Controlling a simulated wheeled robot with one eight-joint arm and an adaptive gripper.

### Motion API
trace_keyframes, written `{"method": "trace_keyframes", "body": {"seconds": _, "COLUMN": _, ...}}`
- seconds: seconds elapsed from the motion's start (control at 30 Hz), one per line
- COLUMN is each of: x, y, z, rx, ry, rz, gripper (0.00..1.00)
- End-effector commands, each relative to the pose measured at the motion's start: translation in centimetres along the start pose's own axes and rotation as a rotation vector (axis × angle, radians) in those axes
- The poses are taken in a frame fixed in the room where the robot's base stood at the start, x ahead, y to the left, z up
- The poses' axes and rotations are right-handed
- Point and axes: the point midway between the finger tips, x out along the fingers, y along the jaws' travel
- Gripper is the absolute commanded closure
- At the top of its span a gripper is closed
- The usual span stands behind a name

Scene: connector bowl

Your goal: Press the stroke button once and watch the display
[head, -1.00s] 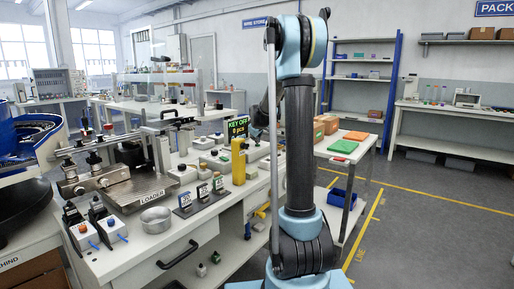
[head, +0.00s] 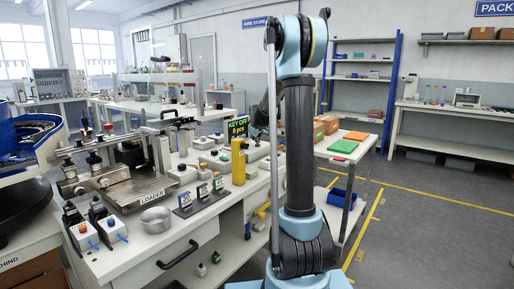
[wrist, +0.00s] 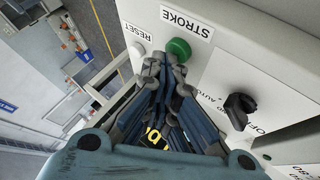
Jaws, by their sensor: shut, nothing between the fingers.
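In the wrist view, the green round stroke button (wrist: 179,49) sits on a light panel under a white STROKE label (wrist: 186,21). My gripper (wrist: 166,66) is shut and empty, its fingertips just below the green button in the picture. I cannot tell whether they touch it. In the head view, the display (head: 238,128) reads "KEY OFF" and "0 pcs".
A white button (wrist: 137,49) near the RESET label (wrist: 140,32) lies just left of the fingertips. A black key switch (wrist: 240,108) marked AUTO and OFF stands out to the right. A yellow device (head: 238,160) stands on the bench below the display.

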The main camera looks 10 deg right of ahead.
Motion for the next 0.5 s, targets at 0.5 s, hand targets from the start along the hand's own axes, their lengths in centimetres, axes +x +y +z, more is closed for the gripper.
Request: {"method": "trace_keyframes", "body": {"seconds": 0.5, "x": -0.92, "y": 0.67, "z": -0.67, "rx": 0.0, "ry": 0.0, "rz": 0.0, "gripper": 1.0}}
